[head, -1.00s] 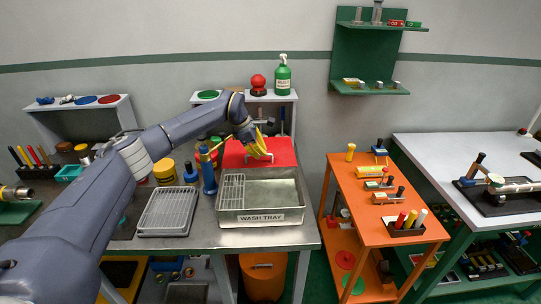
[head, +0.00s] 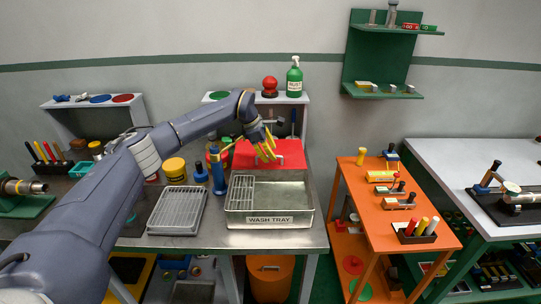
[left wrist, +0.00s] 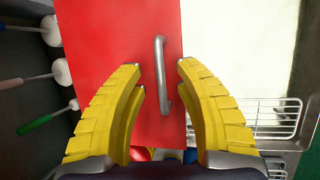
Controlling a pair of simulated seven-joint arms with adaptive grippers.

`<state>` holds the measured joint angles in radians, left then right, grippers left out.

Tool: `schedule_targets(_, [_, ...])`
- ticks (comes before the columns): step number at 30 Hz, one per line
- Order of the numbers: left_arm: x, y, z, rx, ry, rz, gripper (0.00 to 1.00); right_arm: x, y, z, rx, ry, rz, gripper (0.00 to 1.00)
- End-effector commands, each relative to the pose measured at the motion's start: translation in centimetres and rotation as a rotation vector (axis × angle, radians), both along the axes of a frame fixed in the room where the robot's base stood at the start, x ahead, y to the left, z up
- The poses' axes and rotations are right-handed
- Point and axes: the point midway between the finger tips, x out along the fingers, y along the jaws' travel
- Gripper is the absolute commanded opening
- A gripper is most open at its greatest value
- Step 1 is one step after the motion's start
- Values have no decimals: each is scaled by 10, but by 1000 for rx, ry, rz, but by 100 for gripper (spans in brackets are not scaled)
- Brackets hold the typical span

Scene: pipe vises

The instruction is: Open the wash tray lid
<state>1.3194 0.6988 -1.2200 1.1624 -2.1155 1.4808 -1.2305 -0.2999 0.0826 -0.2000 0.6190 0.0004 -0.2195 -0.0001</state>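The wash tray (head: 270,219) is a metal tray labelled "WASH TRAY" on the bench. Its inside is uncovered and shows a wire rack (head: 243,193) at the left. The red lid (head: 294,150) stands raised behind the tray; its exact tilt is hard to tell. Its metal handle (left wrist: 161,75) shows in the left wrist view. My left gripper (head: 266,152), with yellow fingers, is in front of the lid. In the left wrist view the fingers (left wrist: 160,72) are spread, with the handle between the tips in the picture; I see no grip on it. My right gripper is not in view.
A blue torch-like bottle (head: 217,172), a yellow jar (head: 176,170) and a grey drying rack (head: 177,210) stand left of the tray. A shelf with a green bottle (head: 294,77) is behind the lid. An orange cart (head: 360,190) stands to the right.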

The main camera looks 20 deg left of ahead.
Motion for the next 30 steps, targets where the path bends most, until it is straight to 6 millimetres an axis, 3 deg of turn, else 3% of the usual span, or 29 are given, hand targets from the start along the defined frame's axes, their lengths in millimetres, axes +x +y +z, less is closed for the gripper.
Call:
schedule_targets(15, [-27, 24, 76, 1, 0, 1, 32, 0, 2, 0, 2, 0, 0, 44])
schedule_targets(21, [-32, 28, 91, 2, 2, 0, 32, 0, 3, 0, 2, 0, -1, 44])
schedule_targets(30, [-34, 30, 95, 1, 3, 1, 32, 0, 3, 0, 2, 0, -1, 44])
